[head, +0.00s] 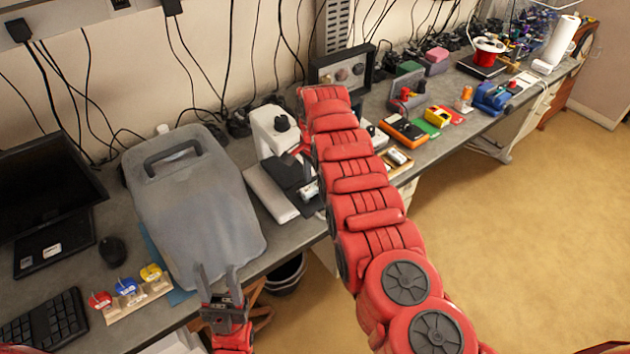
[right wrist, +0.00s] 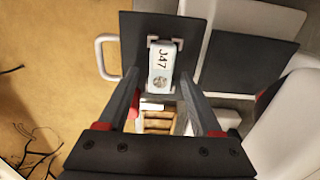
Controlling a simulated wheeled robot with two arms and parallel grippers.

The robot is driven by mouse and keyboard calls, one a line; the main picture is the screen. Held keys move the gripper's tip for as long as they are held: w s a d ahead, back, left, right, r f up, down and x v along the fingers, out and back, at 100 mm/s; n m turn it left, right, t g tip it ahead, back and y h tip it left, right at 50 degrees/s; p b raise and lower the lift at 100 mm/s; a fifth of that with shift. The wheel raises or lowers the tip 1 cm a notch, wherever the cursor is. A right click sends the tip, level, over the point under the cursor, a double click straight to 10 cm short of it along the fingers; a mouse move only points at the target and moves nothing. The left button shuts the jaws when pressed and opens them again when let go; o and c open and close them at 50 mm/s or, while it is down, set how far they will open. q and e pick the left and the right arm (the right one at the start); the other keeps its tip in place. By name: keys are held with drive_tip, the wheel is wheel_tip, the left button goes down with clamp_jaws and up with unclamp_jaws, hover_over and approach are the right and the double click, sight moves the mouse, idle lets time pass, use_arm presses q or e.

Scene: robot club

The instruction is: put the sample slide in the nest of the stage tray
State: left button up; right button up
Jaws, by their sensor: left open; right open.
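The sample slide (right wrist: 160,62) is a pale piece marked J47 with a round spot. In the right wrist view it appears to lie between white corner marks, the nest, on the black stage tray (right wrist: 134,28). In the head view my right arm hides this gripper. My left gripper (head: 219,270) is open and empty by the grey case at the table's front.
A grey case (head: 195,205) with a handle stands left of the white microscope (head: 272,130). A wooden slotted holder (right wrist: 158,122) shows between my right fingers. Colored knobs on a wooden rack (head: 128,290) are at the left front. Several devices crowd the bench to the right.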

sight(314, 185)
drive_tip(key=shift+a+r, duration=0.15)
drive_tip(key=shift+r, duration=0.2)
wheel_tip(314, 185, up, 5)
drive_tip(key=b, duration=0.2)
drive_tip(key=shift+w+b, duration=0.15)
drive_tip(key=shift+b, duration=0.2)
wheel_tip(314, 185, up, 6)
drive_tip(key=p, duration=0.3)
drive_tip(key=shift+r, duration=0.15)
drive_tip(key=shift+s, duration=0.2)
